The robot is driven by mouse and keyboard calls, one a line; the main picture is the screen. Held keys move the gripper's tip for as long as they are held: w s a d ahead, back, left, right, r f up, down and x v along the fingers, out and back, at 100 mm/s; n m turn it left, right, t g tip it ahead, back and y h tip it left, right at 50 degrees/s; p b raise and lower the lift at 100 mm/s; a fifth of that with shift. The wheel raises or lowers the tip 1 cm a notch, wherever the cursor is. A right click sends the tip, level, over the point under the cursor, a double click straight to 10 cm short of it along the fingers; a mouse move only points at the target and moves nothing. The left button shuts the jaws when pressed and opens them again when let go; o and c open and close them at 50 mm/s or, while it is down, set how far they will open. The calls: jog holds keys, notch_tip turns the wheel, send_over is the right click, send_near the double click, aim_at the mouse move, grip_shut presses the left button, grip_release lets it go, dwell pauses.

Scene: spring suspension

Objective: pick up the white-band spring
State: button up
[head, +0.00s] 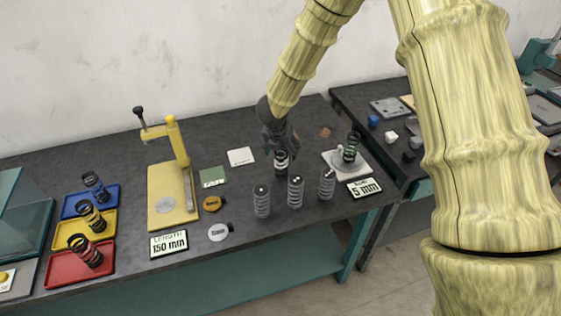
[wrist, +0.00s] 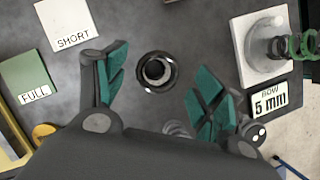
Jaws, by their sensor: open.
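The white-band spring (head: 281,166) stands upright on the dark bench, a dark coil with a pale band, its top partly hidden by my gripper (head: 279,143) in the head view. In the wrist view I look down on a dark ring-shaped spring (wrist: 157,71), seen end-on; its band cannot be made out there. My gripper (wrist: 160,88) is open, with one teal-padded finger to the left of the spring and one to the lower right. The fingers appear apart from the spring, and nothing is held.
Three grey springs (head: 295,191) stand just in front. A white plate (head: 336,158) with a green-banded spring (head: 351,147) and a "5 mm" display (head: 364,188) are to the right. "SHORT" (wrist: 68,24) and "FULL" (wrist: 30,76) cards lie left, beyond them a yellow press (head: 165,205) and coloured trays (head: 62,268).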

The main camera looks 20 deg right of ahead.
jog(key=shift+p+x, duration=1.4)
jog(key=shift+x, duration=2.15)
jog(key=shift+s+a+f, duration=0.1)
jog(key=shift+a, duration=0.05)
jog(key=shift+c, duration=0.4)
jog(key=c, duration=1.2)
